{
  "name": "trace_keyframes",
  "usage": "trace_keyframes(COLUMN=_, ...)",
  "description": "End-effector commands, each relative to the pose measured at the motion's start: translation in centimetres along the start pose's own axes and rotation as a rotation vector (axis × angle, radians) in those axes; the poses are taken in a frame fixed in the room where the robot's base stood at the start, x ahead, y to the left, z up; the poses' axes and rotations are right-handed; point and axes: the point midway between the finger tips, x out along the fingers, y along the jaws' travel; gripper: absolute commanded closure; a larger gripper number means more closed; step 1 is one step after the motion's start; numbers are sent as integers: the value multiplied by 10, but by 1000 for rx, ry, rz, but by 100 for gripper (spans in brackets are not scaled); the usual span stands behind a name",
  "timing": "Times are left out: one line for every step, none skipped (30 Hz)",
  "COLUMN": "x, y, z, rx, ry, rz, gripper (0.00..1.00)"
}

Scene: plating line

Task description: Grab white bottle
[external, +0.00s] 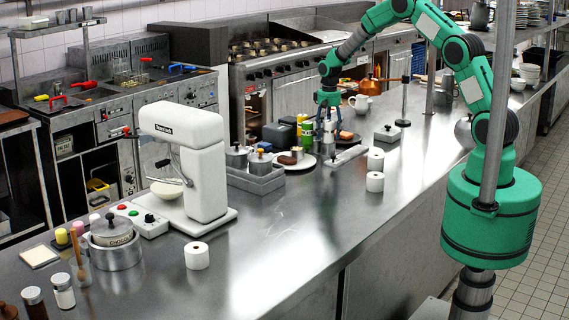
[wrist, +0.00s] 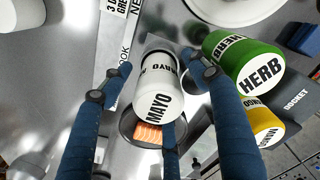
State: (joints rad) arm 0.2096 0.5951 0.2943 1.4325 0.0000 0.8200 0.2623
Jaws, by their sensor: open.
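The white bottle (wrist: 158,90), lettered MAYO, is upright in the middle of the wrist view, between the fingers of my gripper (wrist: 157,64). Blue fingers stand to its left and right, with gaps beside the bottle; a third shows below it. The gripper is open. In the external view my gripper (external: 328,108) points down over the far part of the counter, just above the white bottle (external: 328,137), which is small and partly hidden there. A green HERB bottle (wrist: 245,62) stands close to the right finger, with a yellow bottle (wrist: 262,127) behind it.
A dark box (wrist: 296,100) lies beyond the coloured bottles. A plate (external: 298,165) and a grey caddy (external: 255,181) stand left of my gripper. White rolls (external: 375,182) stand to the right.

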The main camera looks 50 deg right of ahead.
Motion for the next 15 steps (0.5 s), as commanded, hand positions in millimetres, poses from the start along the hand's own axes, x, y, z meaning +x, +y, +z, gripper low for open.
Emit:
trace_keyframes(x=0, y=0, z=0, rx=0, ry=0, rz=0, gripper=40)
trace_keyframes(x=0, y=0, z=0, rx=0, ry=0, rz=0, gripper=40)
trace_keyframes(x=0, y=0, z=0, rx=0, ry=0, rz=0, gripper=40)
trace_keyframes(x=0, y=0, z=0, rx=0, ry=0, rz=0, gripper=40)
trace_keyframes(x=-1, y=0, z=0, rx=0, ry=0, rz=0, gripper=40)
trace_keyframes(x=-1, y=0, z=0, rx=0, ry=0, rz=0, gripper=40)
trace_keyframes(x=-1, y=0, z=0, rx=0, ry=0, rz=0, gripper=40)
trace_keyframes(x=-1, y=0, z=0, rx=0, ry=0, rz=0, gripper=40)
trace_keyframes(x=-1, y=0, z=0, rx=0, ry=0, rz=0, gripper=40)
trace_keyframes(x=-1, y=0, z=0, rx=0, ry=0, rz=0, gripper=40)
trace_keyframes(x=-1, y=0, z=0, rx=0, ry=0, rz=0, gripper=40)
trace_keyframes(x=-1, y=0, z=0, rx=0, ry=0, rz=0, gripper=40)
trace_keyframes(x=-1, y=0, z=0, rx=0, ry=0, rz=0, gripper=40)
trace_keyframes(x=-1, y=0, z=0, rx=0, ry=0, rz=0, gripper=45)
trace_keyframes(x=-1, y=0, z=0, rx=0, ry=0, rz=0, gripper=53)
